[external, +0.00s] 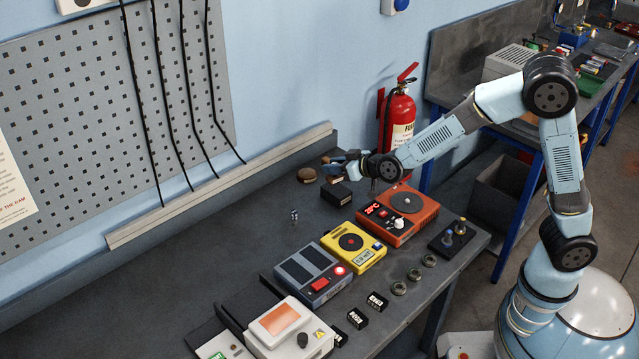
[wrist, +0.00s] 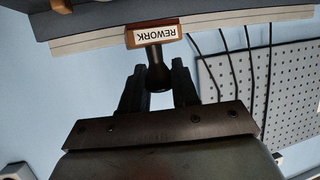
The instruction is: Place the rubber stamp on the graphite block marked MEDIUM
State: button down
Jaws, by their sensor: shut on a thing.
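My gripper (external: 341,161) is shut on the dark handle of a rubber stamp (wrist: 155,34), seen in the wrist view. The stamp has a wooden base with a white label reading REWORK, which projects beyond the fingertips (wrist: 158,85). In the external view the gripper is above the back of the bench, pointing left toward the wall, and the stamp is small at its tip. Several small black blocks with white labels, one of them here (external: 377,301), lie along the front edge of the bench. Their labels are too small to read, so I cannot tell which is MEDIUM.
A black box (external: 336,194) and a round brown object (external: 307,175) lie near the gripper. A red unit (external: 398,213), a yellow meter (external: 353,246), a grey unit (external: 312,274) and a white device (external: 287,327) form a row. A fire extinguisher (external: 398,125) stands behind. The bench's left side is clear.

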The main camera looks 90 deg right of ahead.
jog(key=shift+s+r+m+h, duration=0.3)
jog(key=shift+s+r+h, duration=0.1)
jog(key=shift+s+r, duration=0.15)
jog(key=s+d+r+m+g+h, duration=0.1)
jog(key=s+r+m+g+h, duration=0.15)
jog(key=s, duration=0.35)
jog(key=s+d+r+m+g+h, duration=0.1)
jog(key=s+m+g+h, duration=0.1)
jog(key=s+m+g, duration=0.3)
jog(key=n+t, duration=0.1)
send_over(336, 189)
jog(key=f, duration=0.9)
jog(key=shift+s+f, duration=0.25)
jog(key=shift+w+f+t, duration=0.15)
jog(key=shift+f, duration=0.75)
jog(key=shift+w+f+t, duration=0.1)
jog(key=shift+f, duration=0.8)
jog(key=c, duration=0.8)
grip_release()
jog(key=shift+f, duration=0.1)
jog(key=shift+c, duration=0.2)
